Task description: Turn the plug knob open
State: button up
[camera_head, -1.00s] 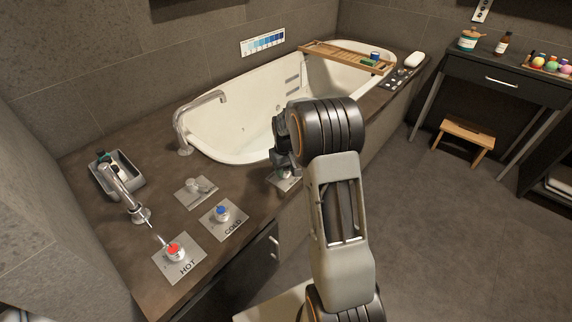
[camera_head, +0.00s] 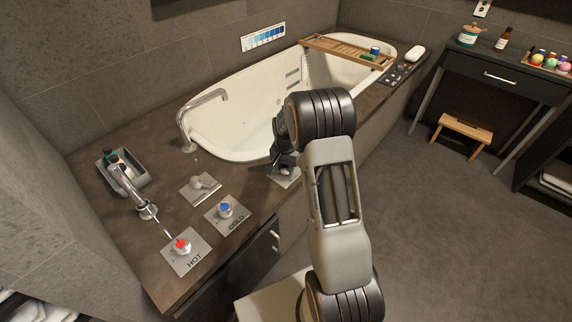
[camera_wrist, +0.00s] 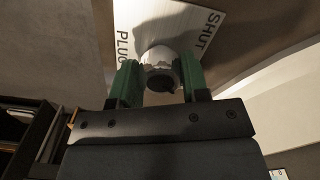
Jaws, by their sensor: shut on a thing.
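The plug knob (camera_wrist: 160,72) is a pale rounded knob on a light plate (camera_wrist: 150,20) lettered "PLUG" and "SHUT" in the wrist view. My gripper (camera_wrist: 160,82) has its two green-padded fingers on either side of the knob and is shut on it. In the head view, my gripper (camera_head: 284,155) is at the deck beside the tub, over the plug plate (camera_head: 286,178). My gripper hides the knob there. Whether the knob has turned cannot be told.
The white bathtub (camera_head: 240,120) lies behind my gripper. To the left are the COLD knob (camera_head: 225,208), the HOT knob (camera_head: 181,245), another metal handle (camera_head: 203,183) and a curved tub spout (camera_head: 195,110). A wooden tray (camera_head: 345,50) spans the tub. Open floor (camera_head: 430,220) lies right.

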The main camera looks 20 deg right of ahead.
aim_at(285, 166)
jog(key=shift+w+r+m, duration=0.1)
jog(key=shift+m, duration=0.4)
dwell(0.3)
jog(key=o, duration=0.9)
notch_tip(285, 166, up, 14)
jog(key=p, duration=0.3)
dwell(0.4)
